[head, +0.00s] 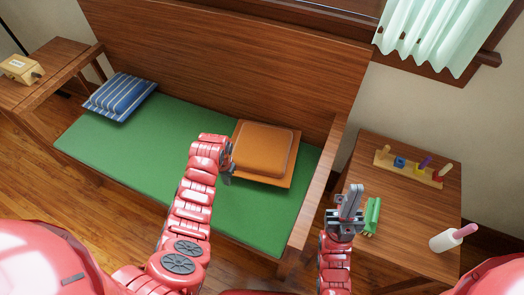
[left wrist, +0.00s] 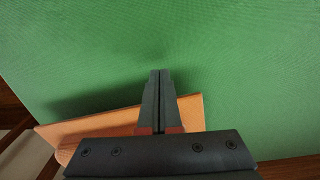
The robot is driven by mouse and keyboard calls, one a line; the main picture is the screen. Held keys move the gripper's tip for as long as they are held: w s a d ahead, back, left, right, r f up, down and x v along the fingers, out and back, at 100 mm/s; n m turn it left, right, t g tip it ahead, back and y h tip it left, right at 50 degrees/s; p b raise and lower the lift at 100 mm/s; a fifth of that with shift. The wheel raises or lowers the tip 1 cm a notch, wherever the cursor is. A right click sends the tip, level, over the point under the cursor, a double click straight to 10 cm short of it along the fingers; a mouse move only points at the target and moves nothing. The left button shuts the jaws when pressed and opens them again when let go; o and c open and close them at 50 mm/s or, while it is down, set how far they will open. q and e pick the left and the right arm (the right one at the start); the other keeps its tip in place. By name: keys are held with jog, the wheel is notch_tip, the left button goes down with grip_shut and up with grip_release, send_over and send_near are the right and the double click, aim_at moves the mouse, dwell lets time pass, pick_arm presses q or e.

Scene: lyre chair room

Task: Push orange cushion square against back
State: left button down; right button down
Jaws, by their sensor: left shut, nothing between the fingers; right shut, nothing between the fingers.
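The orange cushion (head: 267,148) is on the green seat pad (head: 165,150) of a wooden bench, near its right end. Its far edge is close to the wooden back (head: 230,60); I cannot tell whether they touch. My left gripper (head: 228,180) is shut and empty at the cushion's left front side. In the left wrist view, the shut fingers (left wrist: 160,73) point over green fabric, with part of the orange cushion (left wrist: 85,128) behind them. Contact with the cushion is unclear. My right gripper (head: 352,188) is shut and empty over the right side table.
A blue striped cushion (head: 120,96) is at the bench's left end. The right armrest (head: 318,190) stands beside the orange cushion. The right table (head: 400,225) holds a peg toy (head: 410,168), a green object (head: 372,215) and a white bottle (head: 446,240). The seat's middle is clear.

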pick_arm(q)
jog(key=shift+f, duration=0.1)
dwell(0.6)
jog(key=shift+f+b, duration=0.9)
jog(key=shift+f, duration=0.25)
jog(key=shift+f, duration=0.1)
